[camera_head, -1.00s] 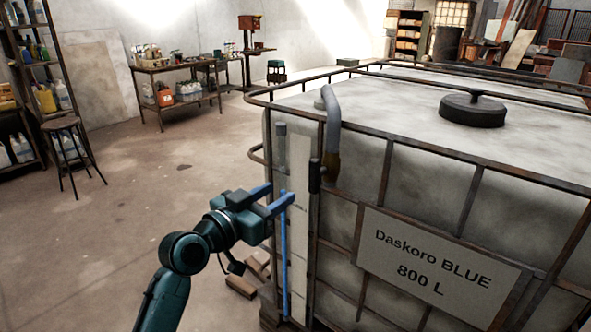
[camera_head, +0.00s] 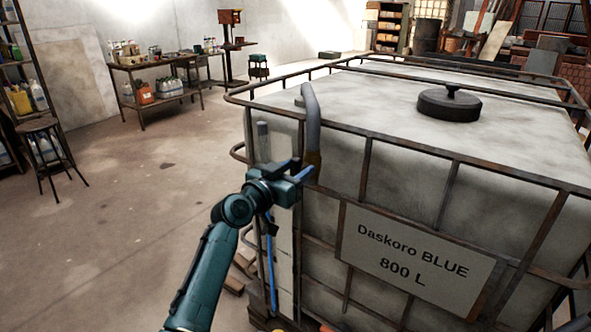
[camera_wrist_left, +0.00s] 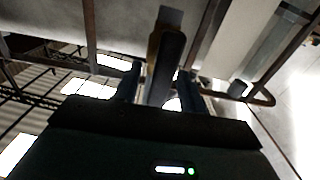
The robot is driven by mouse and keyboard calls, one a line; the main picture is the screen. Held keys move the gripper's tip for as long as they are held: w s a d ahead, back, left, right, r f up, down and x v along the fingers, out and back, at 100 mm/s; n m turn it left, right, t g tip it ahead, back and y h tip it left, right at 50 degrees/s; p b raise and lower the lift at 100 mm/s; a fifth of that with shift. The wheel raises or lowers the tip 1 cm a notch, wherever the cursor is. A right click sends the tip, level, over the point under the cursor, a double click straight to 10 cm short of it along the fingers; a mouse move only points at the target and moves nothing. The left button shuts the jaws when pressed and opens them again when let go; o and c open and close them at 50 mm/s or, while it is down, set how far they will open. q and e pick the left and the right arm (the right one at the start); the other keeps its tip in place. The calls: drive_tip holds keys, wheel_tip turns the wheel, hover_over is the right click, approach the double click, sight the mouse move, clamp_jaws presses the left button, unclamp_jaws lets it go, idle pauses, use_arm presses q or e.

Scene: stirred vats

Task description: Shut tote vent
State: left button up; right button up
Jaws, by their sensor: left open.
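The tote (camera_head: 400,185) is a large pale tank in a rusty cage, with a sign reading "Daskoro BLUE 800 L". A bent grey vent pipe (camera_head: 312,115) comes off its near left top corner and ends in a brownish-yellow sleeve (camera_head: 314,158). My left gripper (camera_head: 301,168) is open at the lower end of this pipe. In the left wrist view a dark upright part (camera_wrist_left: 165,62) shows between the two fingers (camera_wrist_left: 158,88); whether they touch it I cannot tell. The black lever below the pipe is hidden behind my gripper in the head view.
Cage bars (camera_head: 366,170) surround the tote close to my gripper. A sight tube with blue liquid (camera_head: 271,262) runs down its left face. A round black lid (camera_head: 449,104) sits on top. Open floor (camera_head: 120,225) lies to the left, with a stool (camera_head: 45,150) and a bench (camera_head: 165,67).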

use_arm(q)
drive_tip(key=shift+c, duration=0.3)
drive_tip(key=c, duration=0.4)
clamp_jaws()
